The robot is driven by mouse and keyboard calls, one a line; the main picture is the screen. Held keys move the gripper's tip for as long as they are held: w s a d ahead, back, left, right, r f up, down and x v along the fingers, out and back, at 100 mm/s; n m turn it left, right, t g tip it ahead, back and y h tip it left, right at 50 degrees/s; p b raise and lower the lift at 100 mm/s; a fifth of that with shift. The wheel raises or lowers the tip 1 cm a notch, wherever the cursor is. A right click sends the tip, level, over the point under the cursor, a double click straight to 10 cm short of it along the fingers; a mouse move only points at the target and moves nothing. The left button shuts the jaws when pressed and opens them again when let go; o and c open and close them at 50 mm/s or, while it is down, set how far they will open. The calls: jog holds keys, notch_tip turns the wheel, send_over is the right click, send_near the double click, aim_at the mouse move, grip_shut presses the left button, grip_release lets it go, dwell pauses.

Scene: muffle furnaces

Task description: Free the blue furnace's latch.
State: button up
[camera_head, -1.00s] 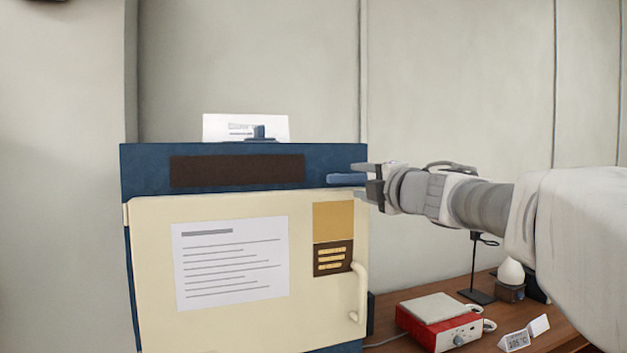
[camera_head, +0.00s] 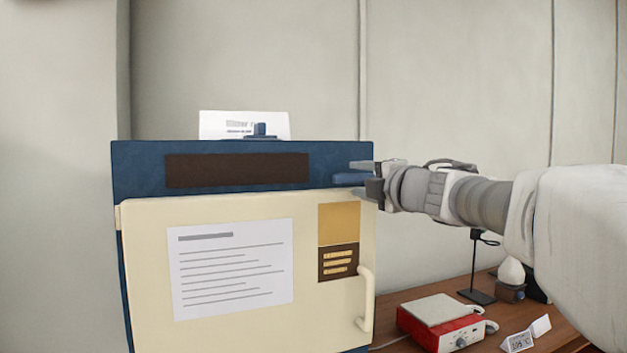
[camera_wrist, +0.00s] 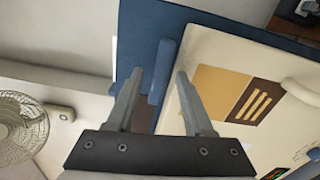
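The blue furnace (camera_head: 140,163) stands at centre-left, with a cream door (camera_head: 150,260) on its front. Its latch, a blue bar (camera_head: 347,180), sits at the upper right, above the door. The bar also shows in the wrist view (camera_wrist: 162,72). My gripper (camera_head: 357,180) reaches in from the right at the latch. In the wrist view the gripper (camera_wrist: 160,75) is open, one finger on each side of the bar. A gap shows on the door side; contact on the other side is hard to tell. The door looks shut or nearly so.
A door handle (camera_head: 366,300) sits below the latch. A paper sheet (camera_head: 230,268) is on the door. A red device (camera_head: 445,323), a small stand (camera_head: 476,265) and other items are on the wooden table at lower right. A fan (camera_wrist: 20,128) shows in the wrist view.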

grip_shut()
jog(key=shift+r+m+p, duration=0.15)
jog(key=shift+m+p, duration=0.45)
jog(key=shift+p, duration=0.15)
jog(key=shift+o, duration=0.3)
grip_release()
